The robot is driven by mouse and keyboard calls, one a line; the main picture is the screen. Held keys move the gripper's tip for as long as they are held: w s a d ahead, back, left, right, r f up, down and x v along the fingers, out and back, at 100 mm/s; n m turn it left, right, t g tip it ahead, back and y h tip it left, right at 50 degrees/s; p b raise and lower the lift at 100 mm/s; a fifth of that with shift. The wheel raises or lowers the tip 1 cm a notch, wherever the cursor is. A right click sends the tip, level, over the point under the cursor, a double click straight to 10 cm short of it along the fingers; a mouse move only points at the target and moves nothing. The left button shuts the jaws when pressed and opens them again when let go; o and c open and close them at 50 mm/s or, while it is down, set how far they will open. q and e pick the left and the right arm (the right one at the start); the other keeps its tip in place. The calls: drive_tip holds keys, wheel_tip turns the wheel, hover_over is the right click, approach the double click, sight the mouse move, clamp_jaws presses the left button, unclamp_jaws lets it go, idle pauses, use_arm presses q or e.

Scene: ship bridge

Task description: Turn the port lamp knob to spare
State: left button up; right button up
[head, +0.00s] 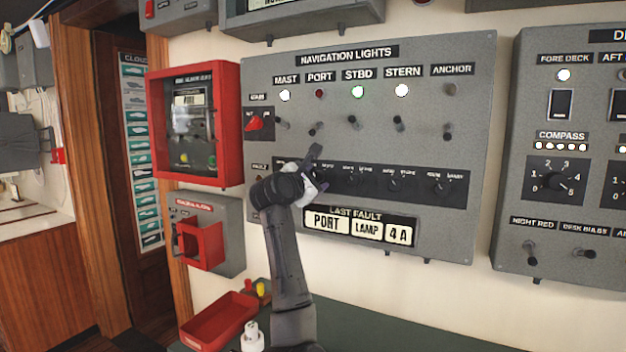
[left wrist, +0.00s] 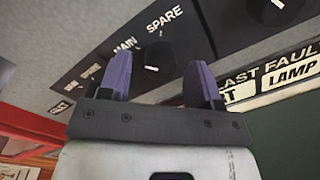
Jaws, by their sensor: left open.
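The navigation lights panel (head: 470,120) is on the wall, with a row of small black lamp knobs low on it. My left gripper (head: 314,176) is in front of this row, below the PORT column, and hides the port lamp knob in the head view. In the left wrist view a round black knob (left wrist: 158,59) with MAIN and SPARE labels shows between and beyond the open purple fingers of my left gripper (left wrist: 160,82). It appears to be the port lamp knob; a small pale mark sits near its lower left edge. My right gripper is not in view.
The PORT light (head: 320,93) is dim red; MAST, STBD and STERN are lit. Toggle switches (head: 353,123) stick out above the knobs. The LAST FAULT sign (head: 358,226) reads PORT LAMP 4 A. A red-framed box (head: 154,125) is to the left, and a red tray (head: 220,318) lies below.

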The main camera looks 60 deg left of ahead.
use_arm(q)
drive_tip(key=c, duration=0.9)
drive_tip(key=shift+c, duration=0.2)
drive_tip(key=shift+m, duration=0.3)
drive_tip(key=m+p, duration=0.1)
drive_tip(key=m, duration=0.5)
drive_tip(key=shift+r+m, duration=0.15)
drive_tip(key=shift+m, duration=0.15)
drive_tip(key=m, duration=0.3)
drive_tip(key=shift+g+p, duration=0.3)
drive_tip(key=shift+p, duration=0.1)
drive_tip(key=shift+m, duration=1.6)
